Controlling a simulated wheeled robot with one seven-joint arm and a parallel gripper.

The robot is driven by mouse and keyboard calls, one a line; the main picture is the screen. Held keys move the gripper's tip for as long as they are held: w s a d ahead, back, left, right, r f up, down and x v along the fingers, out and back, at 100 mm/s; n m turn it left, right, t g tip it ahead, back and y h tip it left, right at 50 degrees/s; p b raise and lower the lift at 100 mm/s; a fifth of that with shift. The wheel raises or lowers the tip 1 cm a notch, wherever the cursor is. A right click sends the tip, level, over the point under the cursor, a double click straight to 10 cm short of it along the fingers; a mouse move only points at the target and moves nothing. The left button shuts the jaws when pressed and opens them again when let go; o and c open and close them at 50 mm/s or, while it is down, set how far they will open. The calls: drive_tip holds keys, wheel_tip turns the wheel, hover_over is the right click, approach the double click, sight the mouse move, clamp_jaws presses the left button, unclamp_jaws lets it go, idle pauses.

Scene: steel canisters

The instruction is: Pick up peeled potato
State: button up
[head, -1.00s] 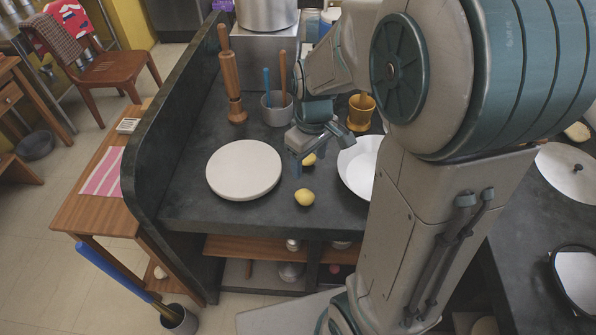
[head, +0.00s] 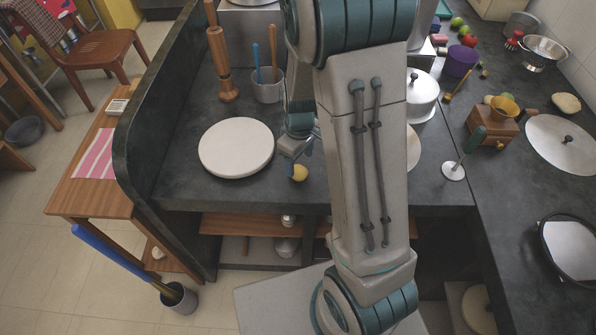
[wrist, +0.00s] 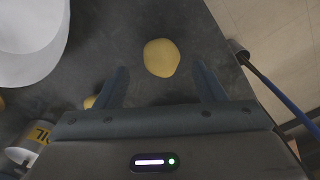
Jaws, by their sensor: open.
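A pale yellow peeled potato (head: 299,173) lies on the dark countertop near its front edge. In the wrist view the potato (wrist: 161,58) is just beyond the fingertips, roughly centred between them. My gripper (head: 293,150) is just behind the potato in the head view, and its jaws (wrist: 161,78) are open and empty. A second yellow piece (wrist: 89,102) shows partly beside the left finger in the wrist view; in the head view it is hidden by my arm.
A round pale board (head: 236,148) lies left of the potato. A white dish (wrist: 28,40) is at the upper left of the wrist view. A grey pot with utensils (head: 267,88) and a wooden mill (head: 222,70) stand behind. The counter edge is close in front.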

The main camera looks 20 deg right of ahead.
sight(298, 174)
drive_tip(key=shift+w+a+f, duration=0.1)
drive_tip(key=shift+a+f, duration=0.05)
drive_tip(key=shift+f, duration=2.05)
drive_tip(key=shift+c, duration=0.3)
drive_tip(key=c, duration=1.1)
